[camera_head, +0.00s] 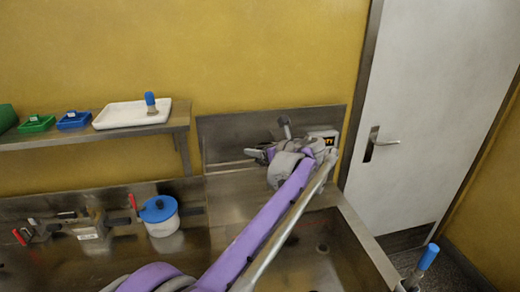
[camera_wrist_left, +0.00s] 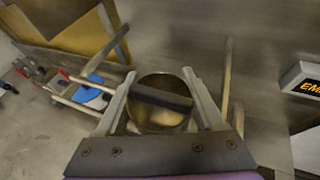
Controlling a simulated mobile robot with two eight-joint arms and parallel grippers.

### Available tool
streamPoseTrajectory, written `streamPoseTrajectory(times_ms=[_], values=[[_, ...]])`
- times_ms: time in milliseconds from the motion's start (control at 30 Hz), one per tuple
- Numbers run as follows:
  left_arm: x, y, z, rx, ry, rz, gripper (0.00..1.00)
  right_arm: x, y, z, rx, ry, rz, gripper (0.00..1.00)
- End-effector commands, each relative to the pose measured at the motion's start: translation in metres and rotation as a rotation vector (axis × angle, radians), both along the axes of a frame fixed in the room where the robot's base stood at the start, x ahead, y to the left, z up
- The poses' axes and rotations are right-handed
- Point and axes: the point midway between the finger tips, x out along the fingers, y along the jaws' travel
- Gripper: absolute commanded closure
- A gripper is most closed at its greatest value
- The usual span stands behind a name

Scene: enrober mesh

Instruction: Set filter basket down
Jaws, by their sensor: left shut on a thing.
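My left gripper (camera_head: 259,153) is at the back of the steel sink unit in the head view, seen from behind my purple arm. In the left wrist view its two fingers (camera_wrist_left: 163,95) are closed on a dark bar across the filter basket (camera_wrist_left: 160,116). The basket is a round metal cup with a shiny, brownish inside, seen from above. In the head view my gripper and arm mostly hide the basket. I cannot tell whether it touches the surface below. My right gripper is in neither view.
A sink basin (camera_head: 325,250) lies right of my arm. A blue-lidded pot (camera_head: 160,215) stands left. A wall shelf (camera_head: 90,135) holds a white tray (camera_head: 131,114) and small green and blue trays. A sign box (camera_head: 325,138) is close by my wrist. A door (camera_head: 435,110) is at right.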

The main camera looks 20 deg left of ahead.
Motion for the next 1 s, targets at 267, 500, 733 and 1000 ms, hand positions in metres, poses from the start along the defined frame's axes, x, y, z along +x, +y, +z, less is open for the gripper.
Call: streamPoseTrajectory(times_ms=[267, 500, 733, 1000], values=[[0.000, 0.000, -0.003, 0.000, 0.000, 0.000, 0.25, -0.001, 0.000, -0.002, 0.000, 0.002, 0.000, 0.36], [0.000, 0.000, -0.002, 0.000, 0.000, 0.000, 0.00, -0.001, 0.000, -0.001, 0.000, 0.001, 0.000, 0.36], [0.000, -0.002, 0.003, 0.000, 0.000, -0.001, 0.00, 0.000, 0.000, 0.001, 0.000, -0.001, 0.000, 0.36], [-0.023, -0.042, 0.019, 0.000, 0.002, -0.005, 0.00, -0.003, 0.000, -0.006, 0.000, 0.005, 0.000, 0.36]])
